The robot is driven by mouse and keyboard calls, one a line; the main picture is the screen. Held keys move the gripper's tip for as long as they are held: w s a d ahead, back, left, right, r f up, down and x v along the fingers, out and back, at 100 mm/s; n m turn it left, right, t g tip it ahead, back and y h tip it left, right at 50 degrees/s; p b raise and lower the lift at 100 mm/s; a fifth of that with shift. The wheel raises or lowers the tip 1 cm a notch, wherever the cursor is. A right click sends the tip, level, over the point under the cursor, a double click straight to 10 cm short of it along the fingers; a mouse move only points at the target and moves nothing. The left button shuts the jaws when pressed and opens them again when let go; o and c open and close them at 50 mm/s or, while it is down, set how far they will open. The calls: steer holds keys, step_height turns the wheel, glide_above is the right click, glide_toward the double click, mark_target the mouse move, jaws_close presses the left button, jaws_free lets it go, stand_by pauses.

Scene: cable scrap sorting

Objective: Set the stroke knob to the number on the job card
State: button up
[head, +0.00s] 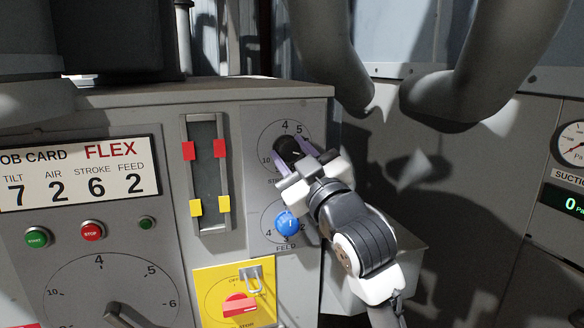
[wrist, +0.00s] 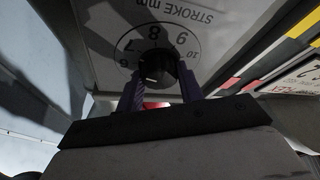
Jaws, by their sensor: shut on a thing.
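The job card (head: 80,174) at the left of the head view reads FLEX, with 6 under STROKE. The stroke knob (head: 288,148) is black, on a round dial with 4, 5 and 10 readable. My gripper (head: 293,155) has its purple fingers closed on either side of this knob. In the wrist view the stroke knob (wrist: 155,66) sits between the fingertips of my gripper (wrist: 161,84), under the words STROKE mm. Dial numbers 6 to 10 show there. I cannot tell which number the knob points to; my fingers hide part of the dial.
A blue feed knob (head: 287,223) sits just below my gripper. A slotted gauge with red and yellow markers (head: 206,172) is left of the dial. A red switch (head: 240,305) on a yellow plate is lower left. A grey box (head: 405,262) juts out at right.

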steer(key=n+g+y+b, duration=0.1)
steer(key=n+b, duration=0.1)
steer(key=n, duration=0.1)
steer(key=shift+f, duration=0.15)
steer(key=shift+r+n+g+y+b, duration=0.15)
steer(key=shift+n+g+b, duration=0.3)
steer(key=shift+n, duration=0.5)
steer(key=shift+r+n+g+y+b, duration=0.15)
steer(key=shift+n+g+b, duration=0.3)
steer(key=shift+n, duration=0.5)
steer(key=shift+f, duration=0.1)
steer(key=o, duration=1)
steer(key=shift+d, duration=0.1)
steer(key=b+v, duration=0.4)
steer(key=v, duration=0.9)
steer(key=shift+s+d, duration=0.2)
steer(key=shift+s, duration=0.1)
steer(key=shift+f, duration=0.2)
